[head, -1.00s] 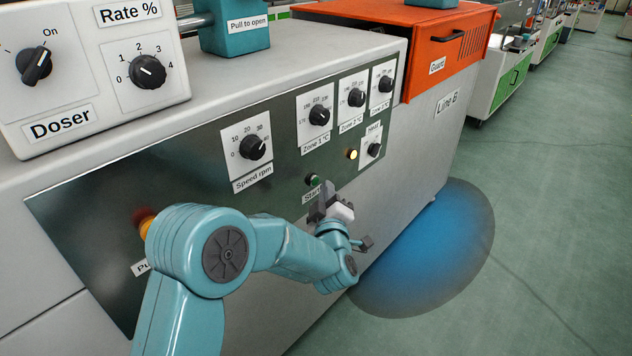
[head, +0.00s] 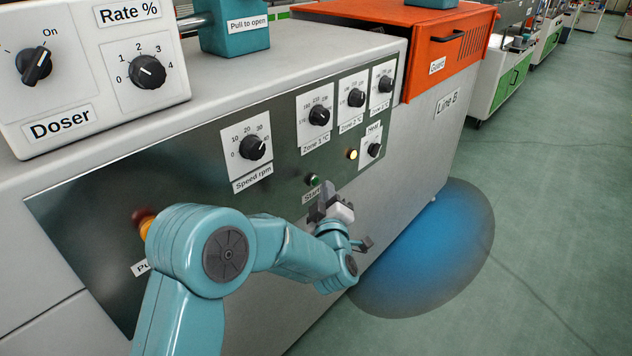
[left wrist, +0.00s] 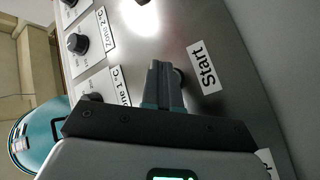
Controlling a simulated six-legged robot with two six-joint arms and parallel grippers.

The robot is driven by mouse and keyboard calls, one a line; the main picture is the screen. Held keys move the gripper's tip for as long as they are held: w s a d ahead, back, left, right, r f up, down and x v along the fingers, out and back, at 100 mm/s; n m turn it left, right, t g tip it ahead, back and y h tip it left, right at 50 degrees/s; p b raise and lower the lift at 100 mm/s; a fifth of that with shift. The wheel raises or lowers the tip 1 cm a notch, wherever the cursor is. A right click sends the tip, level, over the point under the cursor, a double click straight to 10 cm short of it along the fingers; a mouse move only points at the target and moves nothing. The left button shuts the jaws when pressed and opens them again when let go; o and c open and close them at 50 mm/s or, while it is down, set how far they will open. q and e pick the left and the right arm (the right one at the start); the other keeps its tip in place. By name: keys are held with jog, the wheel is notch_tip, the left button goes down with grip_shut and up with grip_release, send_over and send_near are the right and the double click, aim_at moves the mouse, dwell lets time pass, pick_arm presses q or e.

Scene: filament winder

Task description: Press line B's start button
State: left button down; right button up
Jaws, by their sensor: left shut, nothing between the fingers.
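The green Start button (head: 314,181) sits on the dark control panel (head: 200,170) of the machine labelled Line B, above its white Start label (head: 311,198). My left gripper (head: 318,205) is shut and empty, just below the button in the head view, and covers part of the label. In the left wrist view the closed fingers (left wrist: 162,85) point at the panel beside the Start label (left wrist: 204,67). A dark round edge shows behind the fingertips, mostly hidden; I cannot tell whether they touch it. My right gripper is not in view.
Zone knobs (head: 320,115), a speed knob (head: 252,147), a heat knob (head: 374,149) and a lit amber lamp (head: 353,154) surround the button. A red mushroom button (head: 146,219) is partly behind my arm. An orange guard (head: 400,35) stands on the machine.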

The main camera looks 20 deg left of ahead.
pick_arm(q)
jog(key=shift+a, duration=0.15)
dwell(0.4)
jog(key=shift+w+a+b, duration=0.15)
jog(key=shift+a+b, duration=0.1)
jog(key=shift+b, duration=0.15)
jog(key=shift+w+a, duration=0.15)
jog(key=shift+a, duration=0.3)
dwell(0.7)
jog(key=shift+d+b, duration=0.15)
jog(key=shift+b, duration=0.2)
jog(key=shift+s+d, duration=0.3)
jog(key=shift+d, duration=0.35)
